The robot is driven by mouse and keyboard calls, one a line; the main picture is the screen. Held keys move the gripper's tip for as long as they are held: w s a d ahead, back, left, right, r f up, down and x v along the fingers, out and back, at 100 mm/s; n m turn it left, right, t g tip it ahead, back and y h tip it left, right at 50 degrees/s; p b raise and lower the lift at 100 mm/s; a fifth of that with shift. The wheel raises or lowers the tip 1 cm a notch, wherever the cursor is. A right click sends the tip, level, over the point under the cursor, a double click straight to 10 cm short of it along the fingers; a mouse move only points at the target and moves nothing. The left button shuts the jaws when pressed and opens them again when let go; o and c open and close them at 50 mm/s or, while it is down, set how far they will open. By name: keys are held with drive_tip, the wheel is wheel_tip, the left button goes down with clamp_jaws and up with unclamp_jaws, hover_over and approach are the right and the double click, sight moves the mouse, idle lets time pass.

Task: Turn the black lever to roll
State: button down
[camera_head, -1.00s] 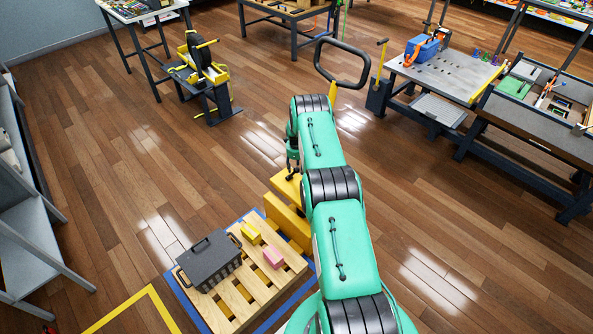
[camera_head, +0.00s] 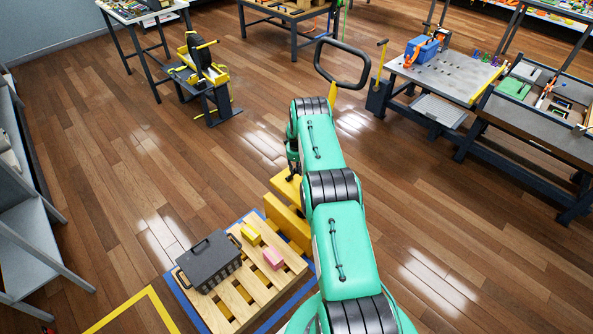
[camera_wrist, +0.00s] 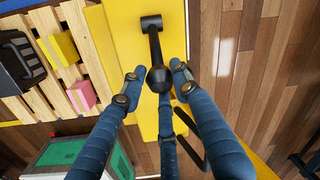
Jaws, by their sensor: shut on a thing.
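The black lever (camera_wrist: 154,40) shows in the wrist view. It runs from a round pivot on a yellow panel (camera_wrist: 112,45) down to a round knob. My gripper (camera_wrist: 157,76) has blue fingers on both sides of the knob and another finger below it, and is shut on the lever's knob end. In the head view, the yellow body (camera_head: 285,218) stands beside the wooden pallet. My gripper (camera_head: 292,168) is at its far end, where my arm hides much of it and the lever is too small to make out well.
The wooden pallet (camera_head: 238,299) carries a dark grey crate (camera_head: 209,262), a yellow block (camera_head: 251,233) and a pink block (camera_head: 273,257). A black loop handle (camera_head: 342,43) rises beyond my arm. Work tables stand at the back and right. The floor left of my gripper is clear.

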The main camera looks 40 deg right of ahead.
drive_tip(key=shift+w+r+b, duration=0.15)
drive_tip(key=shift+w+b, duration=0.4)
drive_tip(key=shift+w, duration=0.05)
drive_tip(key=w+r+b, duration=0.1)
drive_tip(key=w, duration=0.5)
drive_tip(key=shift+r, duration=0.1)
drive_tip(key=c, duration=1.3)
unclamp_jaws()
drive_tip(key=shift+r, duration=0.1)
wheel_tip(320, 180, up, 12)
drive_tip(key=shift+s+a+f, duration=0.2)
drive_tip(key=shift+s+a, duration=0.1)
drive_tip(key=shift+a, duration=0.15)
